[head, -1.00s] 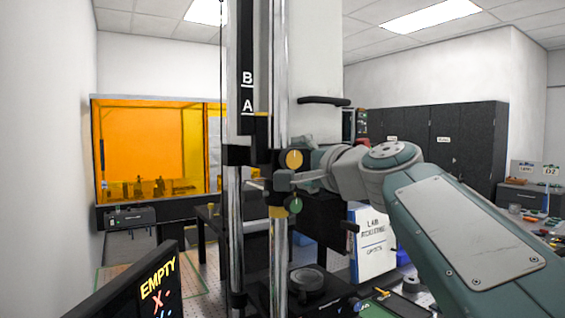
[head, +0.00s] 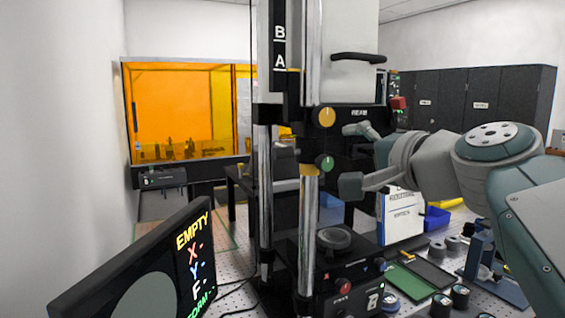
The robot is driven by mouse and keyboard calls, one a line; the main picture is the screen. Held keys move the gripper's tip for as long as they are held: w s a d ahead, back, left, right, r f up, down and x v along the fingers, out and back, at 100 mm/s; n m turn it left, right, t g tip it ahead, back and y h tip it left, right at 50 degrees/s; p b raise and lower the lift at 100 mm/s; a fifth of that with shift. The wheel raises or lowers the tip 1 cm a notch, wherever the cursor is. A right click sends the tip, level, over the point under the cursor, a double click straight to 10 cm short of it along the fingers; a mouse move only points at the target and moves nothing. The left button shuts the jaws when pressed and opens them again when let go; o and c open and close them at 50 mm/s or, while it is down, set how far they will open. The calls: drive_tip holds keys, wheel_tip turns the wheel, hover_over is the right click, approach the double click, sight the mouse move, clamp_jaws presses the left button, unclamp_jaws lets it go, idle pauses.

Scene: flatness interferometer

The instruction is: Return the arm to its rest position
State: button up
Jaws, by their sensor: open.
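My arm comes in from the right in the head view, with its teal and grey links bent toward the instrument column. My gripper (head: 352,158) is open and empty, its two grey fingers spread one above the other. It is just right of the interferometer column (head: 310,215), near the yellow knob (head: 327,117) and the green knob (head: 327,163). A gap shows between the fingers and the knobs, but I cannot tell its depth. The round stage (head: 334,238) at the column's foot looks bare.
A monitor (head: 140,270) reading EMPTY stands at the lower left. The optical table holds a green mat (head: 408,283), several dark cylinders (head: 441,305), a blue bracket (head: 480,255) and a blue bin (head: 437,217). An orange enclosure (head: 185,110) and dark cabinets (head: 470,105) stand behind.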

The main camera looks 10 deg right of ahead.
drive_tip(key=s+f+n+g+h, duration=0.1)
drive_tip(key=s+f+n+g, duration=0.2)
drive_tip(key=f, duration=0.8)
drive_tip(key=s+a+f+n+g+h, duration=0.1)
drive_tip(key=s+f+n+g+h, duration=0.1)
drive_tip(key=s+f, duration=0.5)
drive_tip(key=s+a+f+n+g+h, duration=0.1)
drive_tip(key=s+f+n+g, duration=0.4)
drive_tip(key=f, duration=1.1)
drive_tip(key=shift+s+f+n+h, duration=0.3)
drive_tip(key=shift+s+n+h, duration=0.15)
drive_tip(key=shift+n+h, duration=0.2)
